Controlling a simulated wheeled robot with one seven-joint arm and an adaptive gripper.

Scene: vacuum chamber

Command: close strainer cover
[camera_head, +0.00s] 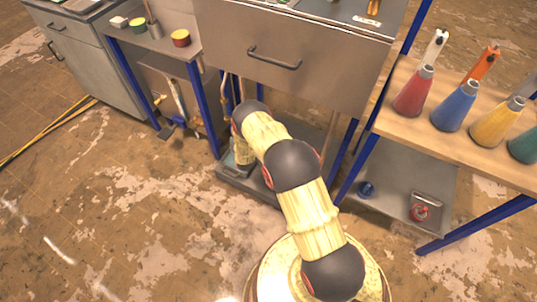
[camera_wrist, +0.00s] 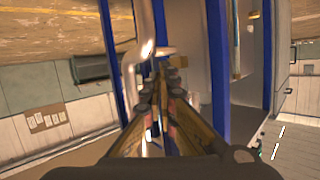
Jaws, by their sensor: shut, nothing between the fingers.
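My gripper (camera_wrist: 164,76) points away from the camera in the wrist view, its fingers converging and shut with nothing visible between them. A pale curved pipe (camera_wrist: 130,72) passes just left of the fingertips. A small light disc-like part (camera_wrist: 163,51) shows just beyond the tips; I cannot tell whether it is the strainer cover or whether it touches them. In the head view, my arm reaches under the drawer unit and hides my gripper. Pipework (camera_head: 177,100) with a blue fitting (camera_head: 178,121) stands under the left table. I cannot identify the strainer cover for sure.
A grey drawer unit (camera_head: 290,60) overhangs my arm. Blue table legs (camera_head: 205,110) stand close by, and blue posts (camera_wrist: 218,75) flank my gripper in the wrist view. A wooden bench (camera_head: 400,125) with several coloured bottles is at right. The floor at lower left is clear.

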